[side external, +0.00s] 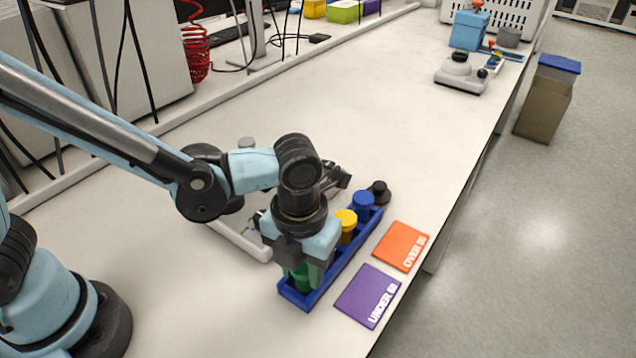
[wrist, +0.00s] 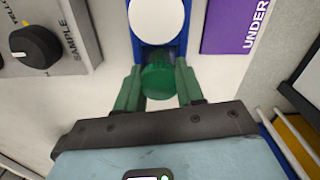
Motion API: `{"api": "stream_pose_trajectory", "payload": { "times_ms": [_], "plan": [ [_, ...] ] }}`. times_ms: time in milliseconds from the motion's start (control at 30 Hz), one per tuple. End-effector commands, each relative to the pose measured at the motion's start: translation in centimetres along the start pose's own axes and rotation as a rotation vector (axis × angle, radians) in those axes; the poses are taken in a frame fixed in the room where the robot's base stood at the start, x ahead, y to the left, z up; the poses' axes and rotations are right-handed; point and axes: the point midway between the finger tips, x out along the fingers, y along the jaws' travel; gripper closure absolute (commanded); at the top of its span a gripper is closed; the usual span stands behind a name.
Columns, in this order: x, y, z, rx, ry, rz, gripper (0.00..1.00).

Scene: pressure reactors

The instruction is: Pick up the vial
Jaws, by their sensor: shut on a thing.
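The green-capped vial (wrist: 158,81) is between the two fingers of my gripper (wrist: 157,88) in the wrist view, with a finger against each side. In the side external view my gripper (side external: 303,276) points down over the near end of the blue rack (side external: 345,262), shut on the green vial (side external: 301,275). The fingers partly hide the vial, and I cannot tell how deep it sits in the rack. A white-capped vial (wrist: 157,18) stands just beyond it in the wrist view. A yellow-capped vial (side external: 346,219) and a blue-capped vial (side external: 364,201) stand farther along the rack.
A purple "UNDER" card (side external: 367,296) and an orange "OVER" card (side external: 401,246) lie right of the rack. A grey device with a black knob (wrist: 35,46) stands to the left in the wrist view. The table behind the rack is largely clear.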

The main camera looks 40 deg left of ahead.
Motion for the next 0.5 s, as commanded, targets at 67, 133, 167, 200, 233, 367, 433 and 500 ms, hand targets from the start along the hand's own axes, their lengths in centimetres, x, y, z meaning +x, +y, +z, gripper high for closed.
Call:
{"api": "stream_pose_trajectory", "payload": {
  "times_ms": [67,133,167,200,233,367,433,500],
  "plan": [
    [-0.4,0.0,0.0,0.000,0.000,0.000,0.92],
    [-0.8,0.0,0.0,0.000,0.000,0.000,0.92],
    [-1.1,0.0,0.0,0.000,0.000,0.000,0.92],
    [-1.5,0.0,0.0,0.000,0.000,0.000,0.92],
    [-1.8,0.0,0.0,0.000,0.000,0.001,0.92],
    [-3.6,0.0,0.0,0.000,0.000,0.001,0.92],
    [-4.5,-0.2,-1.0,0.006,0.001,0.001,0.92],
    [-5.4,-0.5,-2.6,0.008,0.001,0.001,0.92]
  ]
}}
